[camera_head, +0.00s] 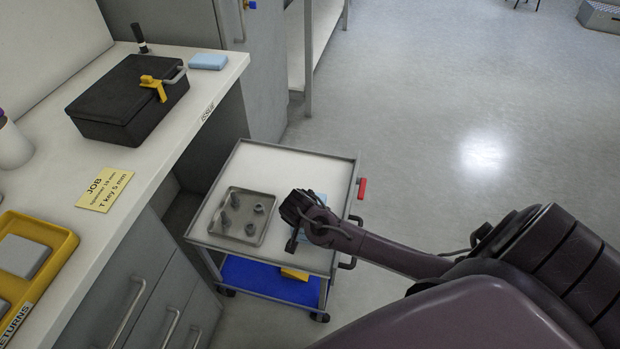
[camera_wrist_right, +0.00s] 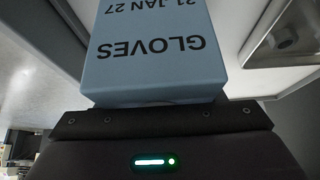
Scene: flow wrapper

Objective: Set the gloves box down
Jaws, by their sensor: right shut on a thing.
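The gloves box is a light blue carton marked GLOVES (camera_wrist_right: 150,65); its lettering is upside down in the right wrist view. My right gripper (camera_head: 297,214) is shut on it over the right part of the cart's top shelf. In the head view the box (camera_head: 322,198) shows only in part, mostly hidden by the gripper. Whether its underside touches the shelf cannot be told. The cart top (camera_head: 290,163) is pale with a raised metal rim. My left gripper is not in view.
A metal tray with several small parts (camera_head: 243,217) lies left of the box on the cart. A blue lower shelf (camera_head: 262,282) holds a yellow item (camera_head: 294,274). The workbench at left carries a black case (camera_head: 125,98), a light blue block (camera_head: 208,62) and a yellow returns tray (camera_head: 62,240).

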